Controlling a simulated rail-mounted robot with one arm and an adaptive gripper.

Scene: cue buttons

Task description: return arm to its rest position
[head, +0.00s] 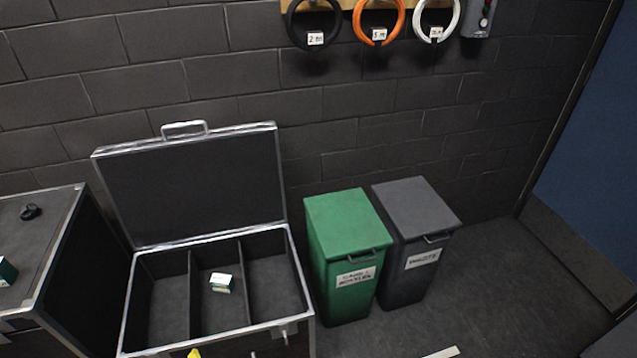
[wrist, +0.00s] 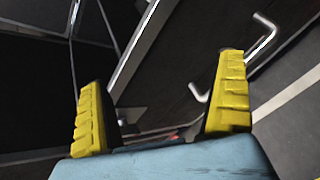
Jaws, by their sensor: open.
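My gripper (wrist: 163,108) shows in the wrist view with its two yellow ribbed fingers spread wide apart. It is open, and nothing shows between the fingers. Behind it in the wrist view are dark surfaces, a metal-edged panel and a bent metal handle (wrist: 265,42). In the head view only a small yellow tip (head: 194,353) shows at the bottom edge, in front of the open case (head: 307,290). The rest of my arm is out of the head view.
The case has its lid (head: 190,190) up and a small green-and-white box (head: 221,281) in its middle compartment. A green bin (head: 345,240) and a grey bin (head: 420,230) stand right of it. A dark cabinet (head: 40,230) is at left.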

